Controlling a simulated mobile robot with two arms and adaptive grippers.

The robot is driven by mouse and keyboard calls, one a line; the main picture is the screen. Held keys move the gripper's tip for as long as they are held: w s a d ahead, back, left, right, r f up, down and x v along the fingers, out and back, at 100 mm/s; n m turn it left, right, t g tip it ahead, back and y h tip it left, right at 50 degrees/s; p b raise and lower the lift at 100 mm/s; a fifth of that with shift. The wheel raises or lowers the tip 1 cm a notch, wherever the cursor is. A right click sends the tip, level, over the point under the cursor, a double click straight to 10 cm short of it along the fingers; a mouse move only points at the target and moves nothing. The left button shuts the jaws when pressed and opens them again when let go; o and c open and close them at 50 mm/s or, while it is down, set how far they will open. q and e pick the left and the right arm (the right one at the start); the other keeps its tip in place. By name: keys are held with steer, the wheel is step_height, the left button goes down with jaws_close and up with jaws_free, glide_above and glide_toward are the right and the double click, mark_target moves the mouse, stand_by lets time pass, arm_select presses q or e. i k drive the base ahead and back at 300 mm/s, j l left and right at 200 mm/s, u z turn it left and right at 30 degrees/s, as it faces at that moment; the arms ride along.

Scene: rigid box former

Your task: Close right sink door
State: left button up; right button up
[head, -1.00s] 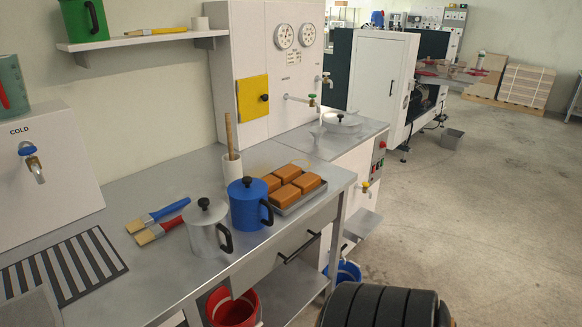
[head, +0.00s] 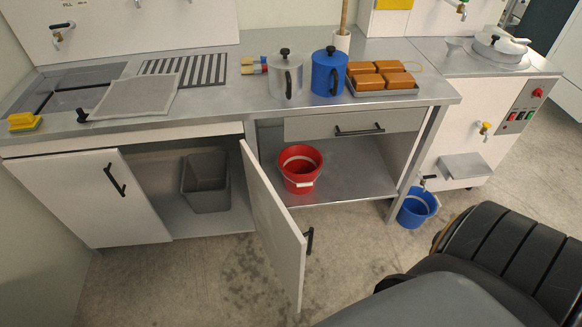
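The right sink door (head: 273,222) is a white panel standing wide open, swung out toward me from its hinge edge beside the drawer section. Its black handle (head: 309,240) is near the free edge. The left sink door (head: 85,198) looks shut or nearly shut, with a black handle (head: 115,179). The sink (head: 62,90) is in the counter above. A grey bin (head: 205,184) stands inside the open cabinet. Neither of my grippers is in view.
A red bucket (head: 300,170) stands on the shelf right of the open door. A drawer (head: 350,124) is above it. A blue bucket (head: 417,207) is on the floor at the right.

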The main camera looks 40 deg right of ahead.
mark_target(285, 246)
steer(key=l+u, duration=0.15)
steer(key=l, duration=0.3)
steer(key=k+l+u, duration=0.1)
steer(key=l, duration=0.3)
steer(key=k+l+u, duration=0.15)
steer(key=l, duration=0.3)
steer(key=i+l, duration=0.1)
steer(key=l, duration=0.4)
steer(key=i+l+u, duration=0.15)
steer(key=l, duration=0.35)
steer(key=k, duration=0.05)
